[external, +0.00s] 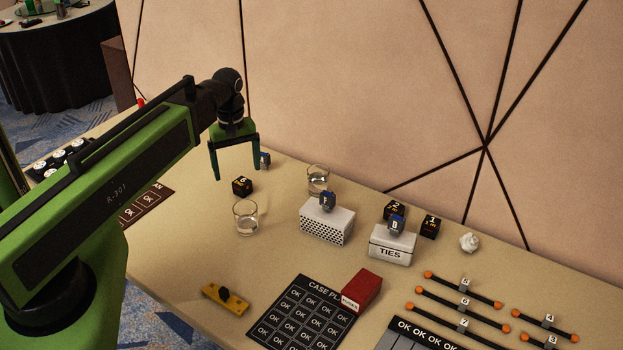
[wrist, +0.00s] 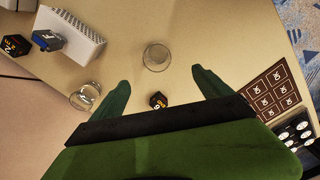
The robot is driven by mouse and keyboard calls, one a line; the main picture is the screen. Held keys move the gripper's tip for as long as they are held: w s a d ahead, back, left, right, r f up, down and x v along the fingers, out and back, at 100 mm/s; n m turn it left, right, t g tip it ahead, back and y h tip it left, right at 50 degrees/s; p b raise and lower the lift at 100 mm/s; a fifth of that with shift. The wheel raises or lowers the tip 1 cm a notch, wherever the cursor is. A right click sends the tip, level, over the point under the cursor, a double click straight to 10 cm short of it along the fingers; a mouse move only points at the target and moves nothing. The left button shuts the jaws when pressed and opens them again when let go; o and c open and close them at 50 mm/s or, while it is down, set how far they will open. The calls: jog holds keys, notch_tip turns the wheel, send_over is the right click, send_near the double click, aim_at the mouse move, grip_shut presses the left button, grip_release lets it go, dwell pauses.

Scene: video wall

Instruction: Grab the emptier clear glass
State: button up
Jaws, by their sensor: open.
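Two clear glasses stand upright on the beige table. The near glass (external: 246,217) shows a low level of clear liquid near its bottom; in the wrist view it (wrist: 157,57) is ahead of the fingertips, between their lines. The far glass (external: 318,180) stands near the wall, behind the white perforated box, and seems to hold more liquid; it also shows in the wrist view (wrist: 86,96), left of the left finger. My gripper (external: 236,172) is open and empty, pointing down above the table behind the near glass. In the wrist view both fingers (wrist: 160,79) are spread, touching neither glass.
A black numbered cube (external: 242,186) lies under my gripper, close to the near glass. The white perforated box (external: 327,224) carries a small blue-black item. A ties box (external: 392,246), yellow block (external: 225,299) and red box (external: 362,290) stand around.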

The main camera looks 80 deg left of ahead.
jog(key=b, duration=0.9)
send_near(245, 209)
jog(key=d+f, duration=0.2)
jog(key=d, duration=0.1)
jog(key=shift+s, duration=0.3)
jog(key=f+b, duration=0.5)
jog(key=shift+w+f, duration=0.25)
jog(key=shift+w, duration=0.1)
jog(key=shift+r, duration=0.2)
jog(key=shift+c, duration=0.4)
grip_shut()
